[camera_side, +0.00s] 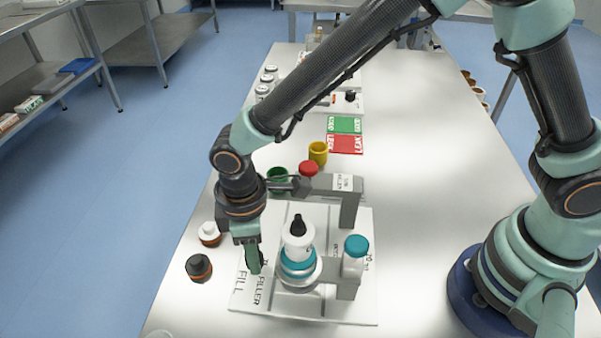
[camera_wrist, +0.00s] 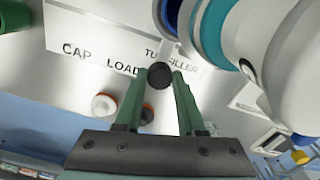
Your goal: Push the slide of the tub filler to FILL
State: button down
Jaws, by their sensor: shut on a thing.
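The tub filler stands on a white base plate (camera_side: 352,308) marked FILL and FILLER. It has a grey overhead arm (camera_side: 320,184) and a white body with a teal ring (camera_side: 298,266) and a black tip. My gripper (camera_side: 254,262) is low at the left side of the filler, over the plate's lettering. In the wrist view my gripper (camera_wrist: 158,82) is shut on a black knob (camera_wrist: 160,75), which seems to be the slide's handle. The teal ring and white body are close to its right. My fingers mostly hide the knob in the side view.
A white-capped jar (camera_side: 209,233) and a dark jar (camera_side: 199,267) stand at the left table edge. Green, yellow and red items and green and red pads (camera_side: 345,134) are behind.

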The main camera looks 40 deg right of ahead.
jog(key=shift+s+a+r, duration=0.1)
jog(key=shift+s+a, duration=0.9)
jog(key=shift+a, duration=0.1)
jog(key=c, duration=0.5)
grip_release()
jog(key=shift+d, duration=0.1)
notch_tip(320, 180, up, 12)
jog(key=d+r+m+t, duration=0.2)
jog(key=d+r+m, duration=0.2)
jog(key=d, duration=1.2)
jog(key=d+r+m+t, duration=0.3)
jog(key=d+m, duration=0.5)
jog(key=d, duration=0.7)
jog(key=shift+s+d+r+t, duration=0.15)
jog(key=shift+d+r+t, duration=0.2)
jog(key=shift+r, duration=0.3)
